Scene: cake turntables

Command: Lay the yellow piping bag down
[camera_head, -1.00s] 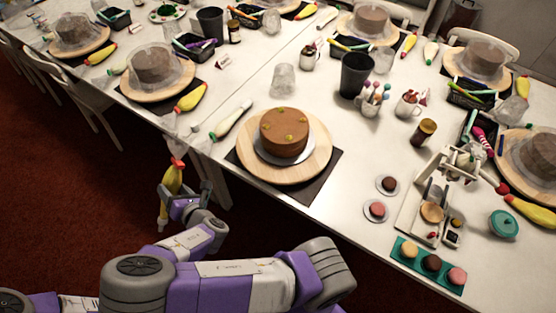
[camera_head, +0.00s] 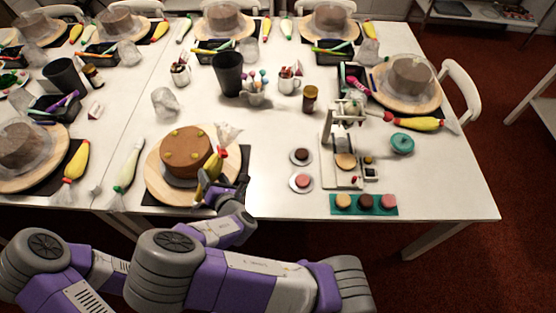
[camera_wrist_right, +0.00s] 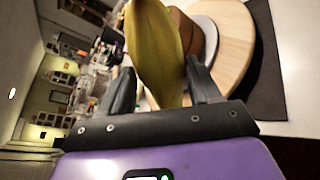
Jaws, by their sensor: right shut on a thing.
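The yellow piping bag (camera_head: 210,172) is tilted, with its clear crumpled end up and to the right. My right gripper (camera_head: 222,188) is shut on it, over the right front of the wooden turntable (camera_head: 157,184), close beside the brown cake (camera_head: 186,150). In the right wrist view the bag (camera_wrist_right: 153,45) rises between the two dark fingers of the gripper (camera_wrist_right: 163,88), with the turntable behind. Whether the bag touches the cake or board, I cannot tell. My left gripper is not in view.
A white-green piping bag (camera_head: 129,168) and another yellow bag (camera_head: 76,163) lie left of the turntable. Small plates (camera_head: 301,182) and a teal tray of macarons (camera_head: 364,205) are to the right. Bare tabletop (camera_head: 445,180) shows at the far right.

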